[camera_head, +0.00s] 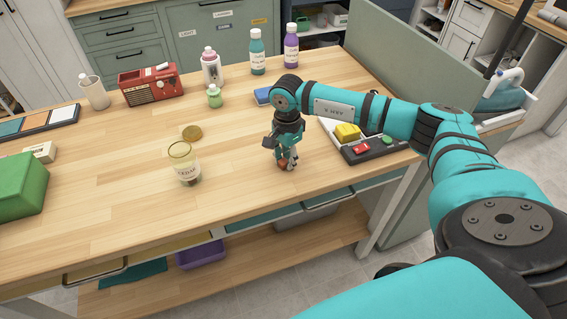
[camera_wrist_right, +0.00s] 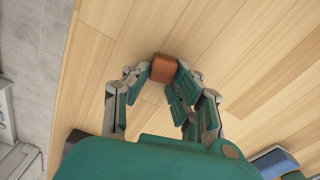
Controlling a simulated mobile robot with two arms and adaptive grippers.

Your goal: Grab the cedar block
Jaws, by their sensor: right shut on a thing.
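The cedar block (camera_wrist_right: 164,68) is a small reddish-brown cube. In the right wrist view it sits between the fingertips of my right gripper (camera_wrist_right: 163,82), which is shut on it. In the head view the right gripper (camera_head: 286,161) points down at the wooden table, right of the middle. The block (camera_head: 284,166) shows only as a small reddish patch there, mostly hidden by the fingers. I cannot tell whether it touches the table top. A glass jar labelled CEDAR (camera_head: 184,165) stands to the left of the gripper. My left gripper is not in view.
A round lid (camera_head: 192,132) lies behind the jar. A tray with a yellow block (camera_head: 347,132) and a dark box with red and green buttons (camera_head: 374,150) are right of the gripper.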

